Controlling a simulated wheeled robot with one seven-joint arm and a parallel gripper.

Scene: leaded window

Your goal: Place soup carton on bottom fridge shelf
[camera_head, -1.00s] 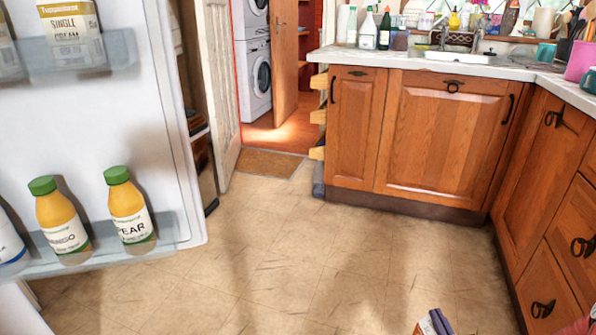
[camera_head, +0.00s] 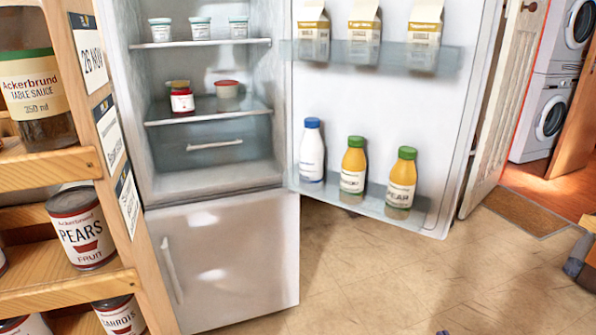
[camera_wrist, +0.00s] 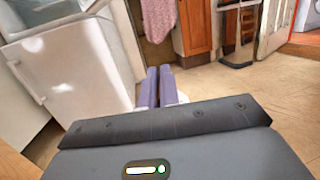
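The fridge stands open in the head view. Its lower glass shelf (camera_head: 215,116) holds a red jar (camera_head: 181,98) and a red-lidded tub (camera_head: 228,95) at the left and middle; the right end is bare. Below it is a clear panel with a handle (camera_head: 215,145), then the fridge floor (camera_head: 217,182). My gripper (camera_wrist: 160,76) points ahead in the wrist view, its two purplish fingers close together. A small pale thing (camera_wrist: 183,98) shows beside and behind them; I cannot tell whether it is held. I cannot identify the soup carton in either view.
The open fridge door (camera_head: 380,110) holds cream cartons (camera_head: 363,35) and bottles (camera_head: 353,168). A wooden rack (camera_head: 65,180) with tins and a sauce jar stands close at left. The upper shelf (camera_head: 200,43) bears small tubs. Floor (camera_head: 400,290) is clear before the door.

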